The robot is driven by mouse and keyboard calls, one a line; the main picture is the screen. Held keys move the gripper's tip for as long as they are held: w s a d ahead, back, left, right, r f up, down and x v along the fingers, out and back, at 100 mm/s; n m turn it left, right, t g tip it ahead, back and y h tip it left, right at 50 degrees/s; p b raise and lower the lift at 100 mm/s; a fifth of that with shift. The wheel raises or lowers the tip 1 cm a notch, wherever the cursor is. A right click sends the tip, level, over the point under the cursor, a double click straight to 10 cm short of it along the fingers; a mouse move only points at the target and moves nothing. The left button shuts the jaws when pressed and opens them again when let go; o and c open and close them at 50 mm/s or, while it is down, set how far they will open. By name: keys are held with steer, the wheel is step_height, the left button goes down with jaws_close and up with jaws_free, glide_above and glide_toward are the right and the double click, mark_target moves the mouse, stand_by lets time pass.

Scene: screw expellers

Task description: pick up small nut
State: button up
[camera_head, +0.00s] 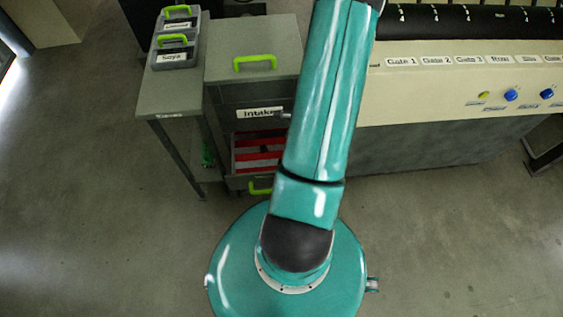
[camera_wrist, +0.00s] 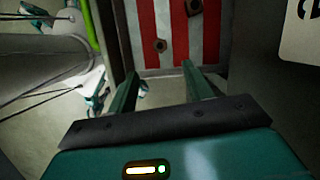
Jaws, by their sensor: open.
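In the wrist view a small brown nut (camera_wrist: 161,45) lies on the red and white striped floor of a drawer (camera_wrist: 210,42). A second, larger-looking brown nut (camera_wrist: 193,7) is cut off by the top edge, up and to the right. My gripper (camera_wrist: 159,70) is open and empty. Its two teal fingers point toward the drawer, with the small nut just beyond the gap between the tips, apart from both. In the head view the striped drawer (camera_head: 258,140) shows below the Intake label, but the nuts cannot be made out and my gripper is hidden.
The grey Intake cabinet (camera_head: 250,75) has green handles. A side table (camera_head: 172,103) at its left carries two labelled bins (camera_head: 178,58). A beige machine (camera_head: 460,90) with gate labels and blue knobs stands right. Floor on the left is clear.

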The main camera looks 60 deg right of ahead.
steer(key=x, duration=1.2)
steer(key=shift+d, duration=0.1)
steer(key=shift+s, duration=0.1)
steer(key=c, duration=1.1)
